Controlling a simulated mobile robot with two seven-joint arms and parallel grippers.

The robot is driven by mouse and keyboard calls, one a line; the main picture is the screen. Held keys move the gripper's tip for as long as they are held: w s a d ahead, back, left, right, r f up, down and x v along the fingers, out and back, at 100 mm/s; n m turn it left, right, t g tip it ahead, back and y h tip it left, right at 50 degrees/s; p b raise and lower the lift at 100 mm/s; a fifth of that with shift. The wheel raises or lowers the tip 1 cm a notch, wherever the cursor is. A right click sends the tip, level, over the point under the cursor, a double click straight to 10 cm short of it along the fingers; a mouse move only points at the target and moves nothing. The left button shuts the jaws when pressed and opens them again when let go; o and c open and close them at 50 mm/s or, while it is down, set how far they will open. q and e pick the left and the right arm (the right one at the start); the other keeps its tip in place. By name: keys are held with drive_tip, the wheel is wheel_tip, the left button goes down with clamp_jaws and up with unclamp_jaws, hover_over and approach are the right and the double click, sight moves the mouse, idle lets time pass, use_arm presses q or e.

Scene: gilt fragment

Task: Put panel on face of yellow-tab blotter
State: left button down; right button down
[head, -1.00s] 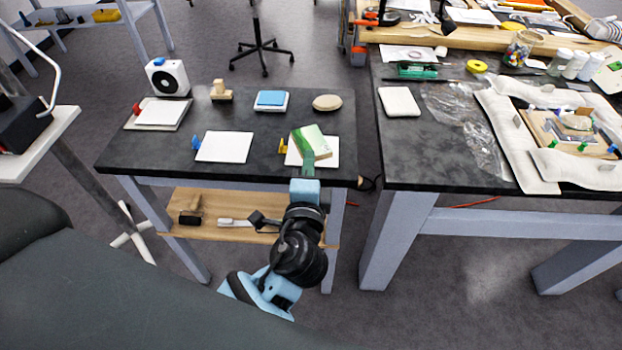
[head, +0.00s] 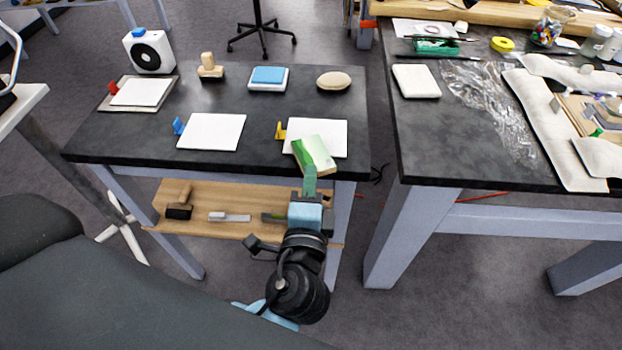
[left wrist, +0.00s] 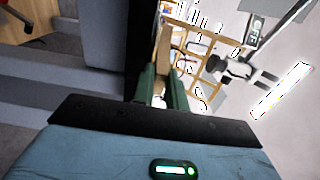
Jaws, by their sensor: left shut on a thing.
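The panel (head: 314,154), a thin green piece with a pale band, is in my left gripper (head: 310,181). The gripper is shut on its near edge. The panel is tilted and overlaps the near part of the yellow-tab blotter (head: 333,136), a white pad near the table's right front; I cannot tell whether they touch. The yellow tab (head: 280,131) shows at the blotter's left side. In the left wrist view the green fingers (left wrist: 161,90) close on a narrow tan edge of the panel (left wrist: 164,48). My right gripper is not in view.
On the dark table (head: 240,105) are a blue-tab blotter (head: 212,132), a red-tab blotter (head: 141,92), a wooden stamp-like block (head: 210,68), a blue-topped pad (head: 268,78), an oval stone (head: 333,81) and a white fan-like box (head: 149,50). A cluttered bench (head: 430,150) stands right across a gap.

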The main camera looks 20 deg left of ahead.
use_arm(q)
drive_tip(key=shift+d+f, duration=0.1)
drive_tip(key=shift+f, duration=0.15)
drive_tip(key=c, duration=1.4)
unclamp_jaws()
drive_tip(key=shift+c, duration=0.2)
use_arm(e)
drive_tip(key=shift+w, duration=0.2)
use_arm(q)
drive_tip(key=shift+r, duration=0.1)
